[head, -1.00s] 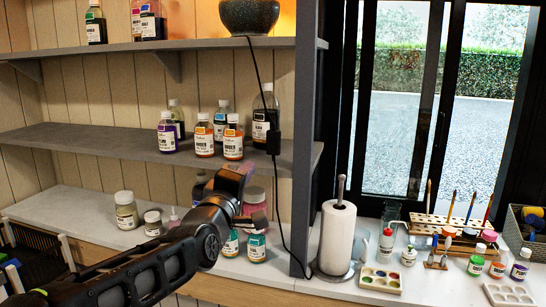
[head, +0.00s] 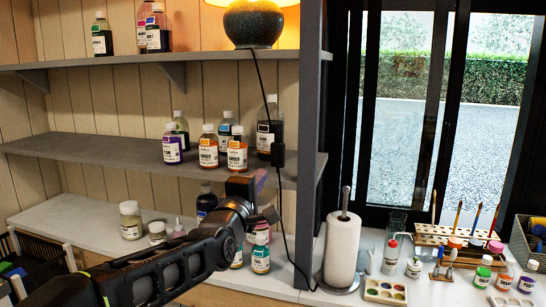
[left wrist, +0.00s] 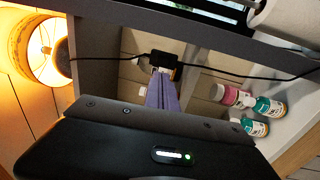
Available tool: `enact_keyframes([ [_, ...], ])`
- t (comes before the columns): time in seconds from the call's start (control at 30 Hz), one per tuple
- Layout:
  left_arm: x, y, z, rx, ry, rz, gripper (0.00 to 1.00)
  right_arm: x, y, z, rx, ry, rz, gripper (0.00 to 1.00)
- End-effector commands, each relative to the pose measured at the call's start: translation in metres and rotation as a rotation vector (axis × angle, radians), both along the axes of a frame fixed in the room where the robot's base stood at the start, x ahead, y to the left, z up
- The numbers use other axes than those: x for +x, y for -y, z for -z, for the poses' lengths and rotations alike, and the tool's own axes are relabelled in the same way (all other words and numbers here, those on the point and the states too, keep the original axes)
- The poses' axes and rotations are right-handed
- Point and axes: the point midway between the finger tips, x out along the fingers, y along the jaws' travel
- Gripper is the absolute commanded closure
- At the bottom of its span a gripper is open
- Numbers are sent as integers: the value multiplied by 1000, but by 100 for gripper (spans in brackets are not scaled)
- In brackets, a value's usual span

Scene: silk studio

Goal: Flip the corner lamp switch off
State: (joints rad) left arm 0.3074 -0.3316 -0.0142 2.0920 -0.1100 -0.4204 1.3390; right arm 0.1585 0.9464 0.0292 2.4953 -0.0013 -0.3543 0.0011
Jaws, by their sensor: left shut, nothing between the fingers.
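The corner lamp (head: 252,22) stands on the top shelf with its shade glowing; it also glows in the left wrist view (left wrist: 42,50). Its black cord hangs down past the shelves and carries a small dark inline switch (head: 277,155). The switch shows in the left wrist view (left wrist: 164,58) just beyond my fingertips. My left gripper (head: 262,182) is shut and empty, slightly below and left of the switch in the head view. In the wrist view its purplish fingers (left wrist: 162,94) point at the switch; I cannot tell whether they touch it. My right gripper is not in view.
Several bottles stand on the middle shelf (head: 95,148) left of the cord. More jars and bottles (head: 260,258) stand on the counter below my gripper. A grey upright (head: 308,150) is right of the cord, with a paper towel roll (head: 342,248) beyond it.

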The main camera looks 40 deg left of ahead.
Motion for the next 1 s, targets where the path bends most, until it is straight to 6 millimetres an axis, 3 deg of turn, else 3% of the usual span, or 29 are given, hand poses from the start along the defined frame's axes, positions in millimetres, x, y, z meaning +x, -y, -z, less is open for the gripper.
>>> enact_keyframes([
  [0.3,61,-22,-11,0,-4,0,100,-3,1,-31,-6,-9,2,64],
  [0.5,90,-31,-15,0,-1,0,100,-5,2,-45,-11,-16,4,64],
  [0.7,101,-35,-14,0,-1,0,100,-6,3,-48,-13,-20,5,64],
  [1.0,102,-36,-13,0,0,0,100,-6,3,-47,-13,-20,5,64],
])
